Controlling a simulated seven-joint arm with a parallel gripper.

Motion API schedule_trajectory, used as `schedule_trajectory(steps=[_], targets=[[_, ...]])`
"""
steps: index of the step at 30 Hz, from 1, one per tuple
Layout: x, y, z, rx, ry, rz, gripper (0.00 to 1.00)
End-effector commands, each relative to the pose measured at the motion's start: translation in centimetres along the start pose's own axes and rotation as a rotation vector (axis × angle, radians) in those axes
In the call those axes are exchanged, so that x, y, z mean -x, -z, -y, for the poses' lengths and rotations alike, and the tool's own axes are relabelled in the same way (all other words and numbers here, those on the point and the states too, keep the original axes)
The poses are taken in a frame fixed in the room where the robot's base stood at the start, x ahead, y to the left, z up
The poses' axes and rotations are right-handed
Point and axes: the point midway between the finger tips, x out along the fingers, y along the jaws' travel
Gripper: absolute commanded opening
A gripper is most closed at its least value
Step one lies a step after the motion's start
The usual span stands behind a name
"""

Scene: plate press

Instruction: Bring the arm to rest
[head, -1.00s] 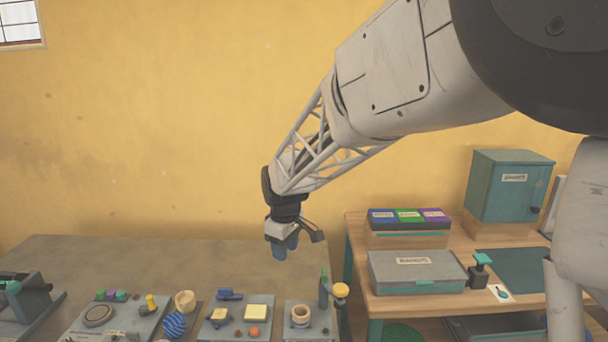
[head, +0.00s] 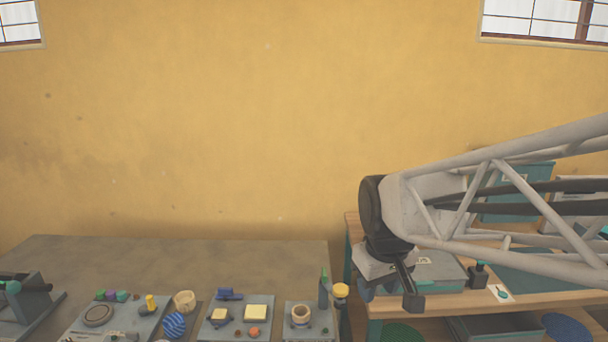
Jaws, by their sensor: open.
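My gripper (head: 388,294) hangs at the end of my arm, pointing down, in the right half of the head view. It is in front of the left side of the wooden bench and partly covers the grey box there. Its two fingers are apart: a blue-grey one at left and a dark one at right. I see nothing held between them.
The grey table (head: 180,255) at left carries trays of small parts, a blue striped ball (head: 174,325) and a press-like device (head: 25,295). On the wooden bench (head: 440,302) are a grey box (head: 440,272) and a stamp (head: 478,273). The wall behind is bare.

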Motion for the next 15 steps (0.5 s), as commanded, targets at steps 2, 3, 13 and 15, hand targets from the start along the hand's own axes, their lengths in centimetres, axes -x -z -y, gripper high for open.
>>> schedule_trajectory(steps=[2,3,13,15], targets=[[0.4,-2.2,-0.2,-0.052,-0.006,-0.01,0.4],[0.5,-3.3,-0.3,-0.078,-0.009,-0.013,0.4],[0.6,-11.4,-0.4,-0.289,-0.027,-0.04,0.4],[0.5,-12.6,-0.4,-0.321,-0.03,-0.044,0.4]])
